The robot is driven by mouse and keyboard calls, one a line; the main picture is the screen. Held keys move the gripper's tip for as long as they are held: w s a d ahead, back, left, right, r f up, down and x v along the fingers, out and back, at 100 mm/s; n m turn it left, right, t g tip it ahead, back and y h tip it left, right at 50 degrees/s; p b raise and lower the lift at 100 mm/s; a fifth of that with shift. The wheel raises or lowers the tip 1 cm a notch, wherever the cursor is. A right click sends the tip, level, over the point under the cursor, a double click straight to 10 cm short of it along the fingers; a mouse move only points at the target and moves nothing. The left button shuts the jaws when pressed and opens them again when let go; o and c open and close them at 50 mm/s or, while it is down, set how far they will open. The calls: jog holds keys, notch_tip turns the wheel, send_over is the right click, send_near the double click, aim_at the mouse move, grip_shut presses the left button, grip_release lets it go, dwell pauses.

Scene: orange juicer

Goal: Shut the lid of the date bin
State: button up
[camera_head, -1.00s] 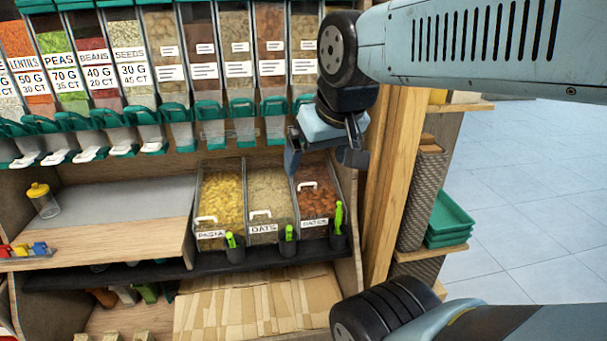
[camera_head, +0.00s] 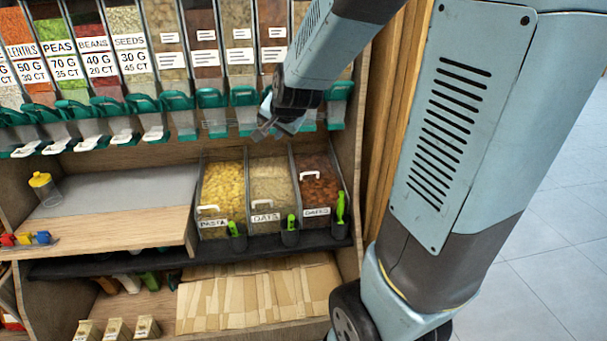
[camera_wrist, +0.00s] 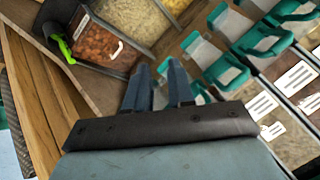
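The date bin (camera_head: 316,225) is the rightmost of three clear bins on the shelf, with a "DATES" label and brown dates inside. Its clear lid carries a white handle (camera_head: 310,175), which sits higher than the handles on the neighbouring bins. The lid looks raised, but its clear edges are hard to make out. In the wrist view the date bin (camera_wrist: 97,43) and white handle (camera_wrist: 117,49) are at the upper left, beyond the fingertips. My gripper (camera_head: 262,125) is above the oats bin, touching no bin lid. Its fingers (camera_wrist: 158,68) are apart with a narrow empty gap.
Green-lipped dispensers (camera_head: 212,97) hang just above and behind my gripper. The pasta bin (camera_head: 222,190) and oats bin (camera_head: 270,182) stand left of the date bin. A green scoop (camera_head: 340,208) stands in a dark holder in front. A wooden post (camera_head: 385,130) is to the right.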

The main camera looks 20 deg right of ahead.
jog(key=w+d+f+m+t+h, duration=0.1)
jog(key=w+d+f+m, duration=0.25)
jog(key=w+f, duration=0.4)
jog(key=m+t+h, duration=0.2)
jog(key=m+h, duration=0.7)
jog(key=m, duration=0.3)
send_near(309, 176)
jog(key=w+d, duration=0.2)
jog(key=d, duration=0.1)
jog(key=w+d, duration=0.1)
jog(key=w, duration=0.1)
jog(key=shift+d+r, duration=0.35)
jog(key=shift+c, duration=0.3)
grip_shut()
